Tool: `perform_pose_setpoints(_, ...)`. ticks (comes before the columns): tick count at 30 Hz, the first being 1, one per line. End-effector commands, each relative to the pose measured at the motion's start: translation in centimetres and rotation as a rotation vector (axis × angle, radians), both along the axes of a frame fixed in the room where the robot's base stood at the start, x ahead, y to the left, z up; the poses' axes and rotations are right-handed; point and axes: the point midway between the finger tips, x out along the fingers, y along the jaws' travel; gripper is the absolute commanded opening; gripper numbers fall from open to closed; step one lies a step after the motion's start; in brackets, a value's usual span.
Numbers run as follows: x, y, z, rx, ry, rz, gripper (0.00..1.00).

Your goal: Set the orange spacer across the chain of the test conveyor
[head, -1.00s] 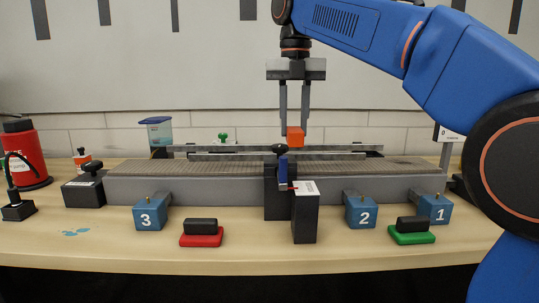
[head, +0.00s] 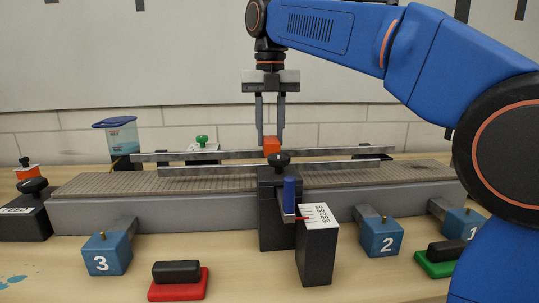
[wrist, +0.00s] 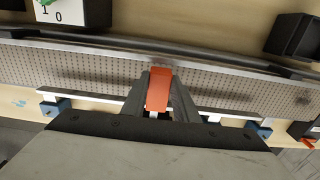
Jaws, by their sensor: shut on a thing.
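My gripper (head: 271,140) is shut on the orange spacer (head: 271,146) and points down at the far side of the test conveyor (head: 150,203). In the wrist view the orange spacer (wrist: 158,88) sits between the fingertips, its long side running across the grey chain (wrist: 90,70). The chain (head: 110,183) runs left to right between two metal rails. In the head view the spacer shows just above the far rail (head: 215,155); I cannot tell how high above the chain it is.
A black post with a knob (head: 279,160) and a blue cylinder (head: 289,192) stand at the conveyor's front middle, beside a dark box with a white label (head: 319,216). Numbered blue blocks line the front. A red-based part (head: 178,285) lies front left. The chain left of the post is clear.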

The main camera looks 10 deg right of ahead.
Motion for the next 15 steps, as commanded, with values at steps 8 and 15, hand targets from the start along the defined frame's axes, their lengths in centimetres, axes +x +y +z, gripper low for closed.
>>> perform_pose_setpoints(8, -0.1, -0.1, -2.6, 0.000, 0.001, 0.000, 0.00)
perform_pose_setpoints(15, -0.1, 0.0, -4.9, 0.000, 0.001, 0.000, 0.00)
